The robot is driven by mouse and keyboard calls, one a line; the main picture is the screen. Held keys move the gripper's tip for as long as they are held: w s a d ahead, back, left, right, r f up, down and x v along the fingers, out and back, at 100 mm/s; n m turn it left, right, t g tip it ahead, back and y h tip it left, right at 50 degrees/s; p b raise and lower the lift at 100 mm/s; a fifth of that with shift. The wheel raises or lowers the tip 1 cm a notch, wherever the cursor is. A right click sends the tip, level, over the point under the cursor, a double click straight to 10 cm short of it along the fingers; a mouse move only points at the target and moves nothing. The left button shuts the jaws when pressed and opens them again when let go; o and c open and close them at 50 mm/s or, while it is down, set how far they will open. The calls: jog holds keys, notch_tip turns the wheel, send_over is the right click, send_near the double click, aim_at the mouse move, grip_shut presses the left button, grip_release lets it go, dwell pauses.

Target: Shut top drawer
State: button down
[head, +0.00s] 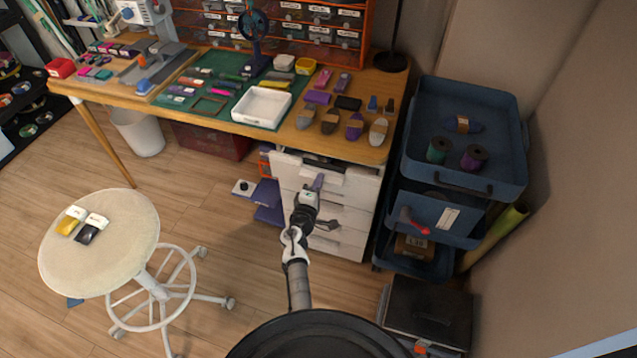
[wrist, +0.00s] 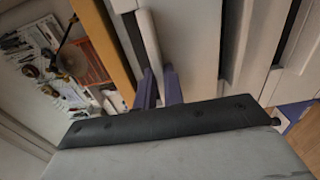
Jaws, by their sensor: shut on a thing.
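The white drawer unit (head: 350,240) stands under the right end of the wooden desk. Its top drawer (head: 286,172) is pulled out somewhat, and dark contents show behind its front. My gripper (head: 319,181) reaches up to the top drawer's front from below. In the wrist view my purple fingers (wrist: 159,88) are on either side of the pale bar handle (wrist: 150,45), shut on it. The gripper's grey body hides the lower part of that view.
A blue cart (head: 465,190) with spools stands close right of the drawers. A round stool (head: 100,240) is at the left.

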aim_at(323, 171)
jog(key=b+x, duration=0.1)
jog(key=x, duration=0.1)
jog(key=b+x, duration=0.2)
jog(key=shift+f, duration=0.2)
jog(key=shift+w+r, duration=0.15)
jog(key=shift+r, duration=0.15)
jog(key=c, duration=1.5)
grip_release()
jog(key=shift+w+f, duration=0.1)
jog(key=b+v, duration=0.1)
jog(key=v, duration=1.3)
jog(key=shift+b, duration=0.3)
